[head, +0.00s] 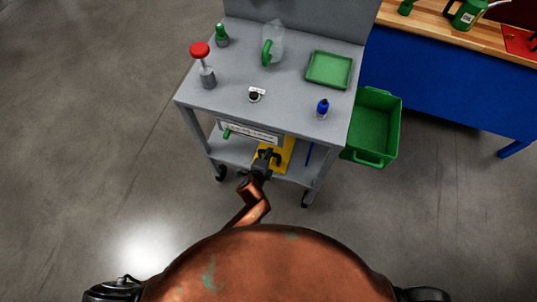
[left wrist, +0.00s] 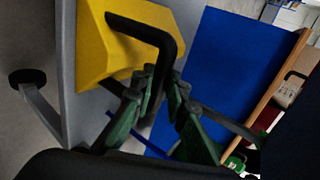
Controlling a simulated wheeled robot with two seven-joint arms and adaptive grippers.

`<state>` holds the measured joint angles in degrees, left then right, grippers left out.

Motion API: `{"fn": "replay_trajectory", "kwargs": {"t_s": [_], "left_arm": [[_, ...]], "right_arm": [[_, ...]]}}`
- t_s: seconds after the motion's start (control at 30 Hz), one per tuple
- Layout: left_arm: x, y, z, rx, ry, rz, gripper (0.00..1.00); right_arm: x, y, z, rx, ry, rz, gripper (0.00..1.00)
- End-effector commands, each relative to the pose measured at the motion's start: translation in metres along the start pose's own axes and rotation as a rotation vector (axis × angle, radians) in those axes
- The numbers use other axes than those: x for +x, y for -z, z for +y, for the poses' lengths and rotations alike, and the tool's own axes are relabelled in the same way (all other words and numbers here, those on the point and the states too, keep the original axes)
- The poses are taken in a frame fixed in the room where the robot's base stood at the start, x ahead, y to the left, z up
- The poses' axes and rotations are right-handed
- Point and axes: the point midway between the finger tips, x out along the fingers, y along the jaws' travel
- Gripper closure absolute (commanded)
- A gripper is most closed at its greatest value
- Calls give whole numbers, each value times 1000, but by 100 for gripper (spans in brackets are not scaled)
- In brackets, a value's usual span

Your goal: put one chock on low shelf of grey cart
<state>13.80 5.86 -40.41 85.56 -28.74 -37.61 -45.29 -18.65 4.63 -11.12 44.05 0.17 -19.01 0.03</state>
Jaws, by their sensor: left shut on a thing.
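The yellow chock (head: 288,154) is at the low shelf (head: 232,150) of the grey cart (head: 186,94), under the top's front edge and partly hidden by my gripper. My left gripper (head: 266,158) reaches in from the front. In the left wrist view the chock (left wrist: 150,30) shows its black handle (left wrist: 165,42), and my left gripper (left wrist: 162,88) is shut on the lower part of that handle. The chock seems to be at the shelf surface, but I cannot tell whether it rests fully on it. My right gripper is not in view.
The cart's top holds a red-capped item (head: 201,58), a green bottle (head: 222,36), a clear jug (head: 273,42), a green tray (head: 329,69) and a blue bottle (head: 322,108). A green crate (head: 372,128) stands right of the cart. A blue workbench (head: 440,85) is at the right.

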Motion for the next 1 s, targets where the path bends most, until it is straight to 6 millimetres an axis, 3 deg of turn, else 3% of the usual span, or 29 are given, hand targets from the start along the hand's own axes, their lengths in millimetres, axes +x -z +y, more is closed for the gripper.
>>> {"fn": "replay_trajectory", "kwargs": {"t_s": [0.03, 0.17, 0.2, 0.47, 1.0], "left_arm": [[2, 0, 11, -2, -18, -1, 100], [2, 0, 12, -3, -20, -1, 100], [2, 0, 12, -3, -21, -1, 84], [2, -1, 11, -3, -19, -3, 66], [1, -1, 8, -2, -14, -2, 61]], "right_arm": [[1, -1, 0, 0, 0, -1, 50], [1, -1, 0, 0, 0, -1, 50], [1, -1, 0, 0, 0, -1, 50], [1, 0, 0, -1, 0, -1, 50], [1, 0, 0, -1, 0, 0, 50]]}}
